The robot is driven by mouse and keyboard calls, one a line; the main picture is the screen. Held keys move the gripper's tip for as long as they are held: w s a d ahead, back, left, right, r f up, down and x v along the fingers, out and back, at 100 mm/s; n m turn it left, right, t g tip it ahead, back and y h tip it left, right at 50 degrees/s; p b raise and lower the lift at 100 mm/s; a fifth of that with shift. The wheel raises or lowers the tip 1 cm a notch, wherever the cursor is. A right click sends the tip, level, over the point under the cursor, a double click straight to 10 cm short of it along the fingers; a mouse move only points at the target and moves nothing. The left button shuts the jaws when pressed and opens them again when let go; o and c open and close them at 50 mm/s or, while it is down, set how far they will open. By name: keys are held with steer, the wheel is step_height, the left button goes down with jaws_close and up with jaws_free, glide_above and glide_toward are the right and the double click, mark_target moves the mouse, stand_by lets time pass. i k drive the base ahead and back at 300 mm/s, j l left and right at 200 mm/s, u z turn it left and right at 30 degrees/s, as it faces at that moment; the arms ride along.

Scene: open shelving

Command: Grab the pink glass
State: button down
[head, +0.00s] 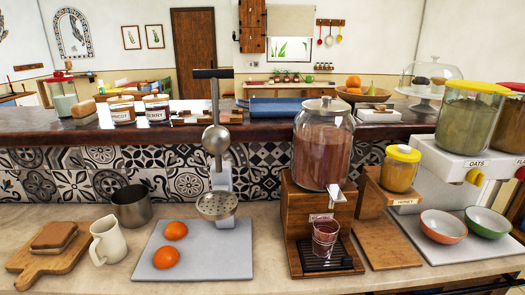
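The pink glass (325,237) is a small clear tumbler with a pinkish tint. It stands upright on the dark drip tray (328,264) of a wooden dispenser stand (300,235). The spout (337,191) of the large jar (322,150) of reddish-brown drink is just above the glass. The front of the glass is unobstructed in the head view. My gripper is not in view.
Right are a honey jar (400,168) on a wooden stand and two bowls (443,227). The counter is bare between board and stand.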

mark_target(326, 230)
steer(key=i+j+z, duration=0.15)
steer(key=j+z, duration=0.15)
steer(key=j, duration=0.45)
steer(key=i+j+z, duration=0.1)
steer(key=j+z, duration=0.2)
steer(key=j, duration=0.45)
